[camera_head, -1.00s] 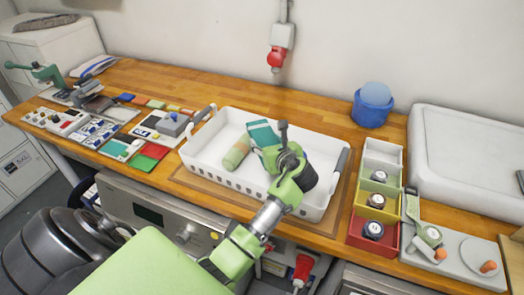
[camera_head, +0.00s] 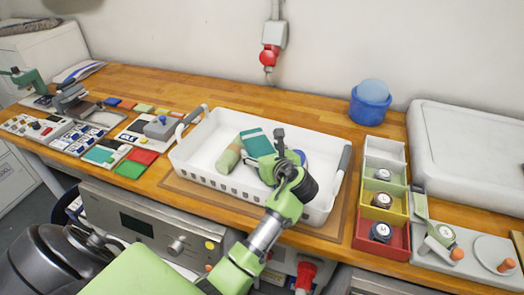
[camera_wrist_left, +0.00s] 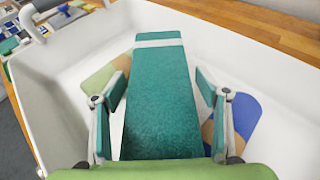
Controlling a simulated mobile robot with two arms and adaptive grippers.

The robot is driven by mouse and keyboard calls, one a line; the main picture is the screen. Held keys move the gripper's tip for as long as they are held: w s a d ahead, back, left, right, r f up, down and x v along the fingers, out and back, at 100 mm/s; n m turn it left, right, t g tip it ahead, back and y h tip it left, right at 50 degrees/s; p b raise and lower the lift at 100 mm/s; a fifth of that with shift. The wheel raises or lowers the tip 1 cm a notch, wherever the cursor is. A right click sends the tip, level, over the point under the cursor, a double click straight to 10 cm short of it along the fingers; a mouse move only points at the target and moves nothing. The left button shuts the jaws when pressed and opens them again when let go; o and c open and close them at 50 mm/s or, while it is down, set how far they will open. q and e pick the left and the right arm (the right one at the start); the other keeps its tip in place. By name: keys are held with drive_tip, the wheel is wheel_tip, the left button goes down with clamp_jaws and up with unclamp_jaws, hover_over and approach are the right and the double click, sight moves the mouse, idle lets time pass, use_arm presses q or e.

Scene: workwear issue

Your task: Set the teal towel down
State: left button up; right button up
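The teal towel (camera_head: 256,142), with a pale stripe near one end, is in the white basket (camera_head: 205,140). In the left wrist view the teal towel (camera_wrist_left: 160,100) lies between the fingers of my left gripper (camera_wrist_left: 160,108). A gap shows on both sides of it, so the fingers are apart and not pressing on it. Its near end is hidden by the gripper body. In the head view my left gripper (camera_head: 272,160) is down inside the basket, over the towel's near end. Whether the towel lies fully flat is hard to tell. My right gripper is not in view.
A green and tan item (camera_head: 229,157) lies left of the towel in the basket. A blue and tan item (camera_wrist_left: 240,117) lies right of it. The basket walls surround the gripper.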

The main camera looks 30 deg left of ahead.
sight(261, 147)
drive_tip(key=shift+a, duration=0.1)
use_arm(q)
drive_tip(key=shift+r, duration=0.1)
drive_tip(key=shift+s+d+r, duration=0.1)
drive_tip(key=shift+d+r, duration=0.05)
drive_tip(key=shift+r, duration=0.05)
drive_tip(key=p+v, duration=0.3)
drive_tip(key=shift+r+p, duration=0.2)
drive_tip(key=shift+p, duration=0.1)
drive_tip(key=p+v, duration=0.6)
drive_tip(key=v, duration=0.1)
drive_tip(key=shift+s+d, duration=0.15)
drive_tip(key=shift+s, duration=0.1)
drive_tip(key=shift+s+d, duration=0.3)
drive_tip(key=shift+d, duration=0.15)
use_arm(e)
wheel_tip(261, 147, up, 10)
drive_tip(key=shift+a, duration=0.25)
